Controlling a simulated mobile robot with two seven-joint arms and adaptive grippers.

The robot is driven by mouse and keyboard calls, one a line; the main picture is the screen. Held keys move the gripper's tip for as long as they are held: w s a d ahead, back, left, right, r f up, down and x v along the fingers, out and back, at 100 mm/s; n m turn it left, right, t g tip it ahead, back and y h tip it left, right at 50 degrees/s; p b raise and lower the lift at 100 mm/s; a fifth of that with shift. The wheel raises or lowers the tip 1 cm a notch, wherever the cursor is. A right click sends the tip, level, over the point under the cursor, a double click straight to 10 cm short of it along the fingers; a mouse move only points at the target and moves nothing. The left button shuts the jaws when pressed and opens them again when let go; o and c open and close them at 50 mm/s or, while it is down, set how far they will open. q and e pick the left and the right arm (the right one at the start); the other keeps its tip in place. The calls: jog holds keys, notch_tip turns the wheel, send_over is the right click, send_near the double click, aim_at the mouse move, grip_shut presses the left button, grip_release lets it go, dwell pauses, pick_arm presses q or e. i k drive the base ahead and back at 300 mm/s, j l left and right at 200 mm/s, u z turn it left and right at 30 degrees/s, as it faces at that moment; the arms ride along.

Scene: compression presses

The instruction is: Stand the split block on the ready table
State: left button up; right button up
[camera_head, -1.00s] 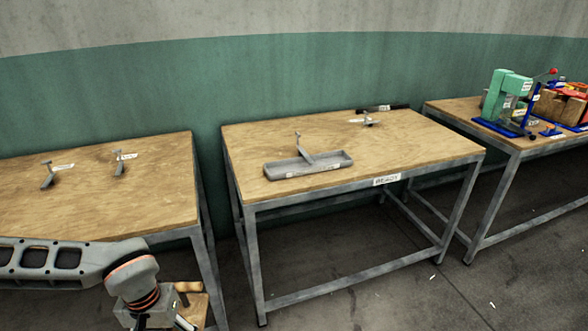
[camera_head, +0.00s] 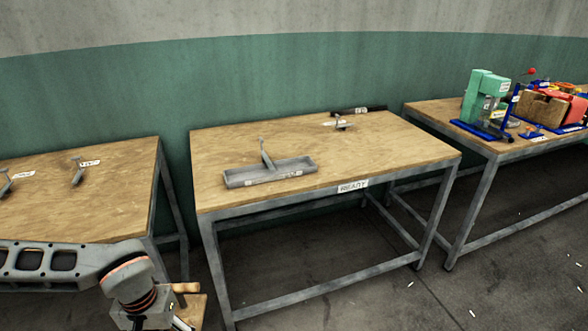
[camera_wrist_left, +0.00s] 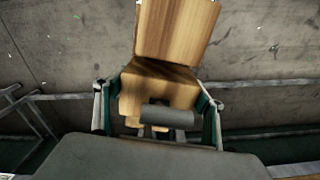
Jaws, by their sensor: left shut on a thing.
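The ready table (camera_head: 390,150) has a wooden top, a grey metal frame and a label reading READY (camera_head: 353,186). It stands in the middle of the head view. My left gripper (camera_wrist_left: 160,105) is shut on the wooden split block (camera_wrist_left: 172,35), with one finger on each side. In the head view the block (camera_head: 192,308) shows only partly at the lower left, mostly behind my left wrist. It is held off the table, in front of the ready table's left side. My right gripper is not in view.
A grey tray (camera_head: 238,180) with a clamp-like tool (camera_head: 265,155) sits on the table's left half. Another small tool (camera_head: 342,124) and a black strip (camera_head: 358,110) lie at the back. Side tables stand left (camera_head: 100,205) and right (camera_head: 425,112), the right holding a green press (camera_head: 478,98).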

aim_at(322, 145)
jog(key=i+l, duration=0.15)
jog(key=l, duration=0.3)
jog(key=i+l, duration=0.1)
jog(key=l, duration=0.3)
jog(key=i+l, duration=0.15)
jog(key=l, duration=0.3)
jog(key=i+l, duration=0.1)
jog(key=l, duration=0.3)
jog(key=i+l, duration=0.15)
jog(key=l, duration=0.3)
